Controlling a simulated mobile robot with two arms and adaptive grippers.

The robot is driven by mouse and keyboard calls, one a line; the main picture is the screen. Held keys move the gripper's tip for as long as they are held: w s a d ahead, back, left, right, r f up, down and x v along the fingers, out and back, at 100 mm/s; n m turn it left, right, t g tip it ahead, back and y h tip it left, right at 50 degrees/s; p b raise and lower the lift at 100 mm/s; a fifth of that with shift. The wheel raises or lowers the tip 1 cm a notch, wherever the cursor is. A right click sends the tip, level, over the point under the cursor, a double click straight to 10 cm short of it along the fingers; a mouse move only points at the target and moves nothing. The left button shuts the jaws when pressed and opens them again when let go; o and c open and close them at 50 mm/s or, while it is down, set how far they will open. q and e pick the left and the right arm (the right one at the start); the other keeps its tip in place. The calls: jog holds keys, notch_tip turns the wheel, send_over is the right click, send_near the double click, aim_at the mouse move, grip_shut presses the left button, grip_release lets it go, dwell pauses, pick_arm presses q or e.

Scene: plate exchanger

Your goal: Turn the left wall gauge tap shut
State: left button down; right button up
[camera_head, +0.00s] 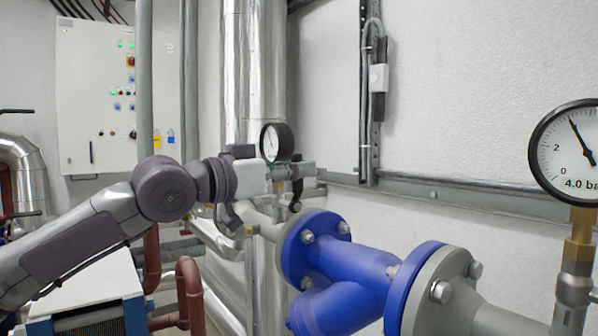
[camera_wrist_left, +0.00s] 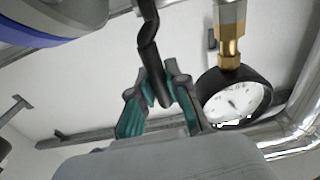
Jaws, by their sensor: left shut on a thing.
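The left wall gauge (camera_head: 276,142), a round white dial in a black case, stands just behind my left gripper (camera_head: 297,172) in the head view. In the left wrist view the gauge (camera_wrist_left: 235,97) is right of the fingers, with a brass fitting (camera_wrist_left: 230,50) joined to it. The tap's black bent lever (camera_wrist_left: 148,55) runs down between the green-padded fingers of my left gripper (camera_wrist_left: 157,88). The gripper is shut on this lever. In the head view the wrist and fingers hide most of the tap. My right gripper is not in view.
A blue flanged valve (camera_head: 345,265) and grey pipe lie close below and right of the left gripper. Shiny vertical pipes (camera_head: 255,70) stand behind it. A second gauge (camera_head: 572,150) is at the far right. A white control cabinet (camera_head: 97,95) hangs at the back left.

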pick_arm(q)
jog(key=shift+s+a+f+t+h+b, duration=0.3)
jog(key=shift+a+t+h+b, duration=0.4)
jog(key=shift+b, duration=0.75)
jog(key=shift+s+a+f+t+h+b, duration=0.2)
jog(key=shift+s+t+h+b, duration=0.25)
jog(key=shift+h+b, duration=0.85)
jog(key=shift+s+a+f+t+h+b, duration=0.2)
jog(key=shift+a+t+h+b, duration=0.35)
jog(key=shift+b, duration=1.1)
jog(key=shift+d, duration=0.1)
jog(key=c, duration=1.1)
grip_release()
jog(key=shift+r, duration=0.1)
